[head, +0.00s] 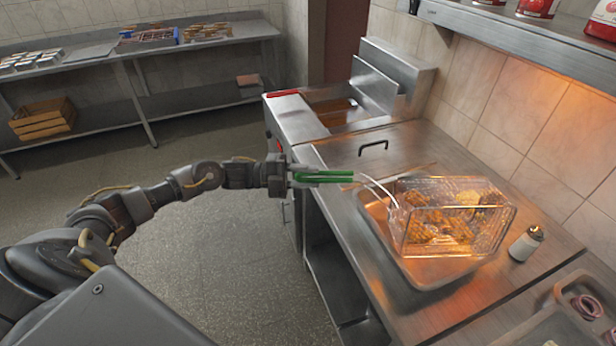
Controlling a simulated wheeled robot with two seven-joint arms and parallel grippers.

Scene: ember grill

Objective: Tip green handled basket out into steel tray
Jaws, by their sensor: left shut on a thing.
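The wire basket (456,243) with a green handle (328,177) holds several golden-brown fried pieces. It is over the steel tray (425,277) on the steel counter. Its mesh looks close to level, and I cannot tell whether it touches the tray. My left gripper (300,176) is shut on the green handle, left of the tray and beside the counter's edge. My right gripper is not in view.
A small shaker (526,243) stands right of the tray. A fryer (335,110) with an oil well is behind, and a black lid handle (373,146) rises from the counter. A heated shelf (520,35) overhangs the right side. A container with rings (585,305) is at lower right.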

